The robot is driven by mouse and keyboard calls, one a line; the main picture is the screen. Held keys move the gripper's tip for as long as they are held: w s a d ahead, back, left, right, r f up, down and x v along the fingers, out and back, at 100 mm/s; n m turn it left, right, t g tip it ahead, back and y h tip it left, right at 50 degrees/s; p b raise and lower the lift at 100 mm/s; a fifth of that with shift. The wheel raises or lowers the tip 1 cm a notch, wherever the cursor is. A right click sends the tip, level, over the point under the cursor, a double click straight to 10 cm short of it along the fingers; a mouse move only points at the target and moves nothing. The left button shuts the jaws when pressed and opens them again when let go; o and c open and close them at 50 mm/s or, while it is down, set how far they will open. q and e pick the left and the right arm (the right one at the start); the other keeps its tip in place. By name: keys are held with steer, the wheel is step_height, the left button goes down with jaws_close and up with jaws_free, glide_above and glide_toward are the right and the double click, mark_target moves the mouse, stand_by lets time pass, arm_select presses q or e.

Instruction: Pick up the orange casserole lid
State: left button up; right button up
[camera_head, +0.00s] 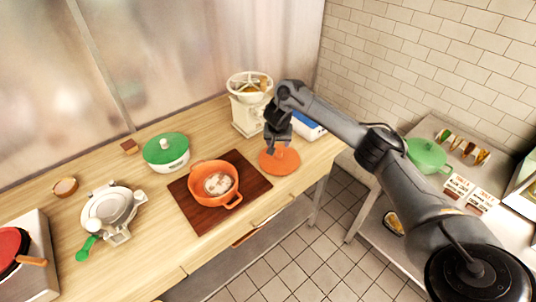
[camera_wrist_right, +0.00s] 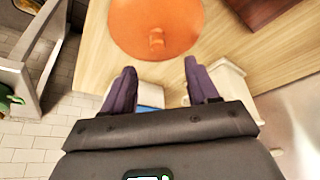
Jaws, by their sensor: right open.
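The orange casserole lid (camera_head: 279,161) lies on the wooden counter, just right of a dark board. In the right wrist view the lid (camera_wrist_right: 156,28) is at the top, with its small knob facing the camera. My right gripper (camera_head: 279,140) is above the lid's far edge, its fingers apart and empty. In the right wrist view the gripper (camera_wrist_right: 160,78) shows two dark fingers spread, with the lid beyond the fingertips. The orange casserole pot (camera_head: 213,184) stands uncovered on the board with pale food inside. My left gripper is not in view.
The dark board (camera_head: 188,208) lies under the pot. A green-lidded white pot (camera_head: 166,152), a waffle-maker-like appliance (camera_head: 112,210) and a cream machine (camera_head: 249,103) stand on the counter. A blue-and-white box (camera_head: 308,126) is close behind my right gripper. A side table holds a green pot (camera_head: 427,155).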

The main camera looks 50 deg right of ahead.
mark_target(279, 152)
steer(key=shift+b+x, duration=1.3)
steer(key=shift+x, duration=1.8)
steer(key=shift+d+x, duration=0.2)
steer(key=shift+x, duration=0.9)
steer(key=shift+d+x, duration=0.25)
steer(key=shift+x, duration=0.85)
steer(key=shift+s+r, duration=0.1)
jaws_close()
